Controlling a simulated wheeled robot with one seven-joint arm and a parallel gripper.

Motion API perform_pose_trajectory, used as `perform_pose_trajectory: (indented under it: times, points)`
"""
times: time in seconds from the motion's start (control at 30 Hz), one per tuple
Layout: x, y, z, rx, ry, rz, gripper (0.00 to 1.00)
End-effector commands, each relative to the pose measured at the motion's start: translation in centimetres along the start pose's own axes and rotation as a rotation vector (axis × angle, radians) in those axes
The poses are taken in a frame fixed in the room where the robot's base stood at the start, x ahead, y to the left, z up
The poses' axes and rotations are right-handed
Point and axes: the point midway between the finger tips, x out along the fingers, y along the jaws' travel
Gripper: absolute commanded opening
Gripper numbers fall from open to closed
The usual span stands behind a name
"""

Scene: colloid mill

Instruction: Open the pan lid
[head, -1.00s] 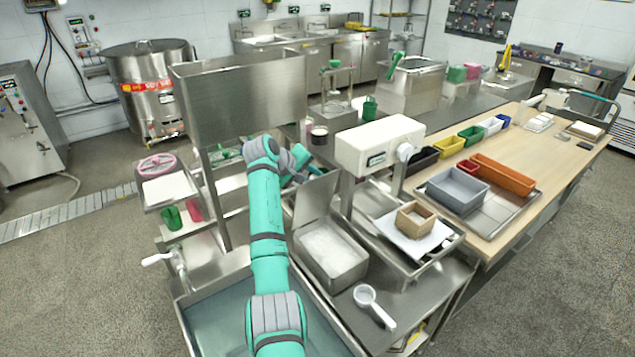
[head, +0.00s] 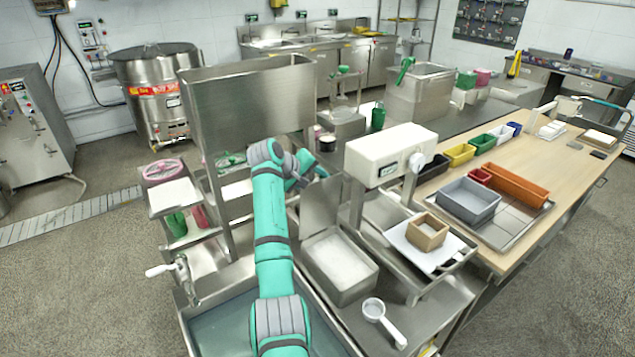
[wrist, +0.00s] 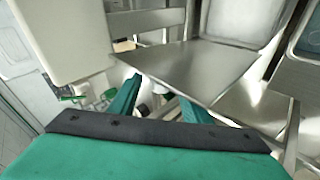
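The steel pan (head: 340,262) stands on the counter right of my arm, with white material inside. Its flat steel lid (head: 320,206) stands steeply raised at the pan's far side, so the pan's top is uncovered. In the wrist view the lid (wrist: 190,68) is a broad grey plate, with the pan's white contents (wrist: 243,18) beyond it. My gripper (wrist: 159,88) has its two teal fingers apart with nothing clearly held between them. Its fingertips are close to the lid's edge; I cannot tell whether they touch. In the head view my gripper is mostly hidden behind my arm.
A white boxed machine head (head: 391,155) on a post stands right of the lid. A white scoop (head: 383,320) lies in front of the pan. A steel sink basin (head: 225,325) lies below my arm.

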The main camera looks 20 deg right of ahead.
Motion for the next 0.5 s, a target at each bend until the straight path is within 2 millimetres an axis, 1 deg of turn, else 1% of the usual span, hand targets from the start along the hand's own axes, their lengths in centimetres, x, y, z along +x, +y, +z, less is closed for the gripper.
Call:
perform_pose_trajectory:
  times: [0.3, 0.37, 0.47, 0.5]
  points:
    - [-0.1, 0.4, 0.2, 0.004, -0.004, 0.002, 0.43]
    - [-0.6, 0.5, 0.2, 0.004, -0.004, 0.003, 0.43]
    - [-2.0, 0.4, 0.2, 0.003, -0.002, 0.003, 0.43]
    - [-2.8, 0.3, 0.1, 0.002, 0.0, 0.003, 0.43]
